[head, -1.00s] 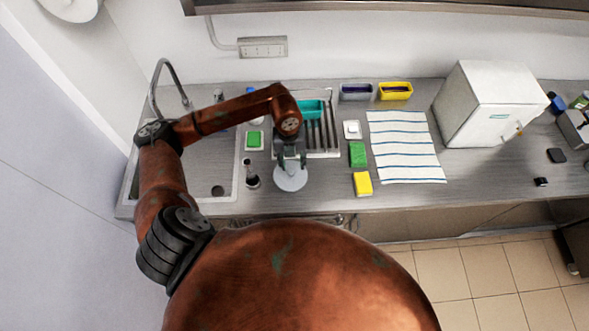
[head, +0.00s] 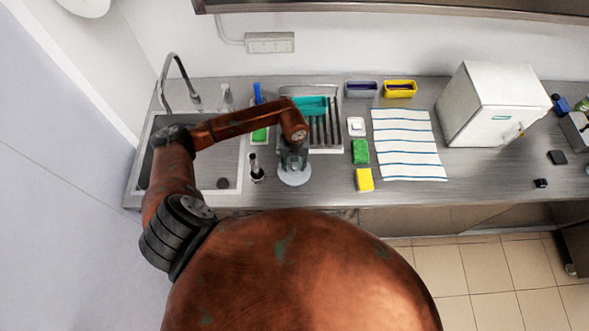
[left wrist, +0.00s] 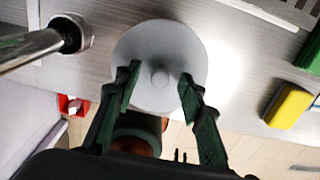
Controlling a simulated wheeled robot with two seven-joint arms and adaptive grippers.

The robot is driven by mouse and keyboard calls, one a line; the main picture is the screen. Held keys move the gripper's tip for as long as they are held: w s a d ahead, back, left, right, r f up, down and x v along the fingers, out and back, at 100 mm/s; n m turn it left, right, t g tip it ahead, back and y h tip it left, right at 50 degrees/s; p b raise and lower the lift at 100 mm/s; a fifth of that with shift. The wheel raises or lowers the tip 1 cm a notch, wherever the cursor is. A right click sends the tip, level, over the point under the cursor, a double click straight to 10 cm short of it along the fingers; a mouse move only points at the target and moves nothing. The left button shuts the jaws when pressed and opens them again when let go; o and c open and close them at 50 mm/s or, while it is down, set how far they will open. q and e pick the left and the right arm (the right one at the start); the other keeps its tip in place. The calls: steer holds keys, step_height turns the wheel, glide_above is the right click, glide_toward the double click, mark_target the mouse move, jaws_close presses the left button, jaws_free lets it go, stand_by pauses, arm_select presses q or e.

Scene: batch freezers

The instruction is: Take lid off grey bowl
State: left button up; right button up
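A round light-grey lid (head: 295,177) with a small knob lies near the front edge of the counter, right of the sink. It also shows in the left wrist view (left wrist: 150,45), its knob near the middle. The grey bowl is hidden; the lid covers where it could be seen from above. My left gripper (head: 293,163) points down over the lid. In the left wrist view its two dark green fingers (left wrist: 159,76) are open, one on each side of the knob, apart from it. I cannot tell the exact height between fingertips and lid. My right gripper is out of view.
A dark upright object (head: 257,175) stands close left of the lid. A yellow sponge (head: 364,180) and a green one (head: 360,152) lie to the right. A drying rack (head: 335,130), a striped cloth (head: 408,145) and a white box freezer (head: 480,105) are farther off.

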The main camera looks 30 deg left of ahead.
arm_select(q)
jaws_close()
steer(key=shift+r, duration=0.15)
stand_by(0.4)
